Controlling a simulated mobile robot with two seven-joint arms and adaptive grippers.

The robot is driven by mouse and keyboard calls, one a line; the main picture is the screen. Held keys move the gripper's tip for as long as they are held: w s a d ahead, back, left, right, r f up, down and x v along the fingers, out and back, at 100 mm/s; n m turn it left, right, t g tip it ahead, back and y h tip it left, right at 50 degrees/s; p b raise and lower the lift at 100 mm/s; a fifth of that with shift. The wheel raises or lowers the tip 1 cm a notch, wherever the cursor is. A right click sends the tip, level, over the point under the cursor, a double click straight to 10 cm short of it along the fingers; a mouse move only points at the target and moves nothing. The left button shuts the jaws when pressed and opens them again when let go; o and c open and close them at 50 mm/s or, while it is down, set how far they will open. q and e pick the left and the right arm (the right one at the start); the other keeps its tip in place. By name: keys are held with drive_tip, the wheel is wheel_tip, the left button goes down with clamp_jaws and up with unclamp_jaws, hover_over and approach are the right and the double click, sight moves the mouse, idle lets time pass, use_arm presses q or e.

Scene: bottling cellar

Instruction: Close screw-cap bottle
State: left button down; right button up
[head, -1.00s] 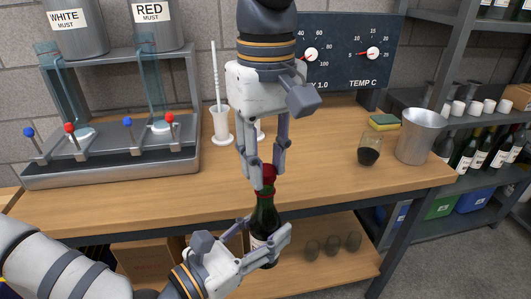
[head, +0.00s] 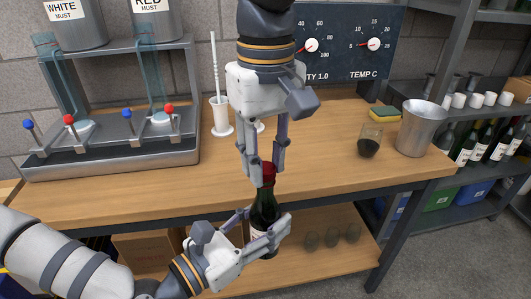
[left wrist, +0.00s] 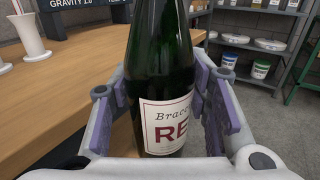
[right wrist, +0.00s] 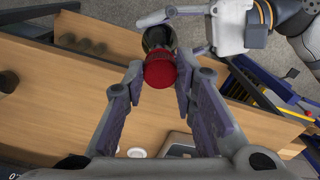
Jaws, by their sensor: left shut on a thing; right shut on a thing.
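A dark green bottle (head: 264,213) stands upright in the air in front of the bench edge. Its label shows red letters in the left wrist view (left wrist: 166,120). My left gripper (head: 262,232) is shut around the bottle's body from the side. A red cap (head: 267,171) is at the bottle's top; it also shows in the right wrist view (right wrist: 160,69). My right gripper (head: 266,165) points down from above and is shut on the cap, its fingers on either side. The thread under the cap is hidden, so I cannot tell how tight it sits.
The wooden bench (head: 320,155) has clear room in its middle. A filling rack (head: 112,150) stands at its left, a metal bucket (head: 418,128) and a glass with dark liquid (head: 369,142) at its right. Several glasses (head: 332,237) stand on the lower shelf.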

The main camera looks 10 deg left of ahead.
drive_tip(key=shift+f, duration=0.15)
drive_tip(key=m, duration=0.5)
drive_tip(key=shift+m, duration=0.4)
drive_tip(key=m, duration=0.7)
drive_tip(key=o, duration=0.7)
drive_tip(key=shift+a+r, duration=0.1)
drive_tip(key=shift+r, duration=2.25)
